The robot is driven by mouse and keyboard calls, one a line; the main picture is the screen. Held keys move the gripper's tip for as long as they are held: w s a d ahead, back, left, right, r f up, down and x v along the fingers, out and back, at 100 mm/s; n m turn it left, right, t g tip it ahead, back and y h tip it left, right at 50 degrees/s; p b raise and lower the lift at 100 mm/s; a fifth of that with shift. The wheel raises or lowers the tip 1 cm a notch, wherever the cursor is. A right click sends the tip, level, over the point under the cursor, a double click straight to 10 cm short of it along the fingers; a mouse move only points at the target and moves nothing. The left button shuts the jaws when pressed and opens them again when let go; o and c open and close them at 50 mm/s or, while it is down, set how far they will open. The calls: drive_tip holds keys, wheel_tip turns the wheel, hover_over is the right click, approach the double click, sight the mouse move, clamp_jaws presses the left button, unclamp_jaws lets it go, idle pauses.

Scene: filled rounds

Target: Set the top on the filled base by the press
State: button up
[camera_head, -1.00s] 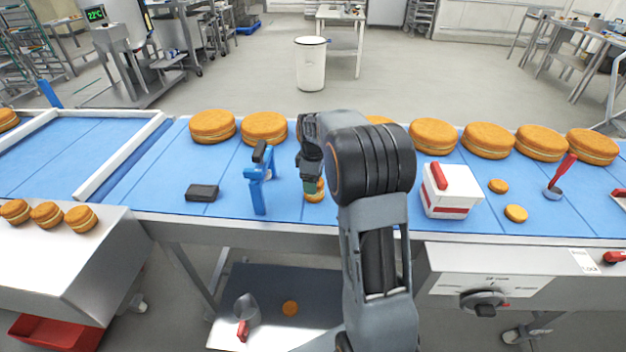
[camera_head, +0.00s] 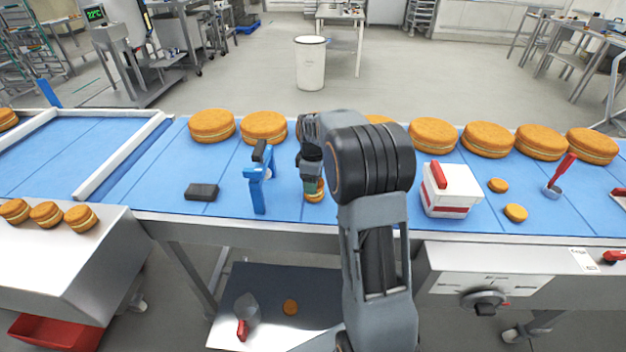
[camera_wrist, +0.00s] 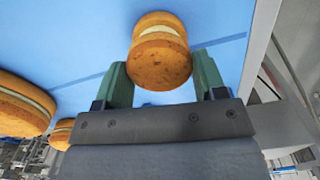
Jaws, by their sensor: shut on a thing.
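My gripper (camera_wrist: 160,72) is shut on a small orange-brown top (camera_wrist: 160,62), with a green finger on each side. Just past the top, the filled base (camera_wrist: 152,20) shows a pale filling band in the wrist view. The top lines up closely with it; I cannot tell whether they touch. In the head view my gripper (camera_head: 312,183) is low over the blue belt, and part of the round (camera_head: 315,194) shows below the fingers. The blue press (camera_head: 257,190) stands just left of it. My arm hides part of this area.
Several large filled rounds (camera_head: 487,140) line the belt's far side. A black block (camera_head: 201,192) lies left of the press. A white box with a red handle (camera_head: 450,195), two small discs (camera_head: 515,213) and a red-handled scoop (camera_head: 560,175) are to the right.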

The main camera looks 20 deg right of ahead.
drive_tip(key=shift+f+b, duration=0.35)
drive_tip(key=shift+f, duration=0.3)
idle(0.4)
drive_tip(key=o, duration=0.8)
drive_tip(key=shift+c, duration=0.2)
drive_tip(key=shift+o, duration=0.5)
drive_tip(key=shift+r, duration=0.2)
drive_tip(key=shift+r+p, duration=2.8)
drive_tip(key=shift+r, duration=0.6)
